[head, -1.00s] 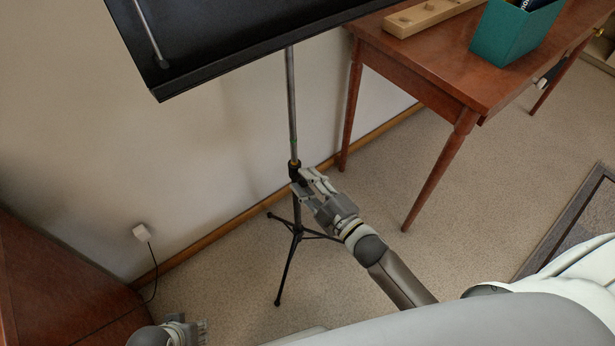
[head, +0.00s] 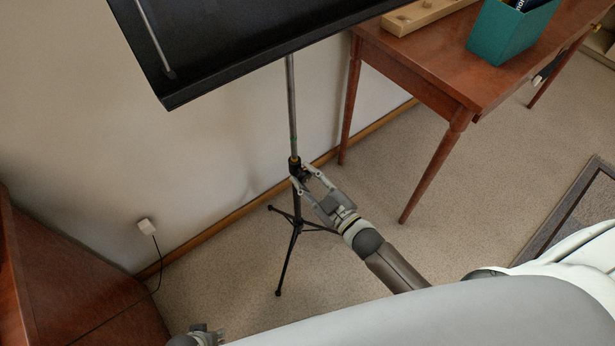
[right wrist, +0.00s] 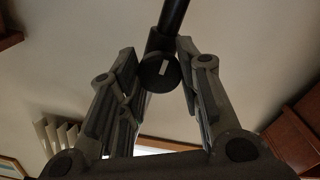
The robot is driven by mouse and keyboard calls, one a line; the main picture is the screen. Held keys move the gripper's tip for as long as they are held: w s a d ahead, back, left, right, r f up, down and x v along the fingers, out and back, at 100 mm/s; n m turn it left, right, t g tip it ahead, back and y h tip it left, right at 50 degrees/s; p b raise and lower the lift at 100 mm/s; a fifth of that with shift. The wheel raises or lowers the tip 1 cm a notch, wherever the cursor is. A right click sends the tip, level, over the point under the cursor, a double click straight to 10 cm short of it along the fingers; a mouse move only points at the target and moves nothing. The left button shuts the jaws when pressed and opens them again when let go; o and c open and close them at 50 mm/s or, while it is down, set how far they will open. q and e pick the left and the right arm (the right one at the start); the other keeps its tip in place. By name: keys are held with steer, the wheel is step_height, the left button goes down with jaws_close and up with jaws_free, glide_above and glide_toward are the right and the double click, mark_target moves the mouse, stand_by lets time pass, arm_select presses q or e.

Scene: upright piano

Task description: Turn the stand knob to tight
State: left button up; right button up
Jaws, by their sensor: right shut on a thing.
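The black music stand has a tilted desk (head: 250,50), a thin upright pole (head: 291,105) and tripod legs (head: 288,260). The stand knob (right wrist: 161,72) is round and black with a short white mark, set on the dark collar (head: 295,166) of the pole. My right gripper (head: 302,176) is at the collar, shut on the knob, its two fingers on either side of it in the right wrist view (right wrist: 158,60). In the head view the gripper mostly hides the knob. My left gripper (head: 207,335) is partly cut off at the bottom edge.
A wooden table (head: 440,75) with a teal box (head: 512,30) and a wooden block (head: 425,14) stands at the right. Brown wooden furniture (head: 70,290) is at lower left. A wall is behind the stand, with a socket and cord (head: 146,227). Carpet between is clear.

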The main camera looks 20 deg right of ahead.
steer(key=o, duration=1.1)
steer(key=shift+c, duration=0.2)
steer(key=v, duration=1.2)
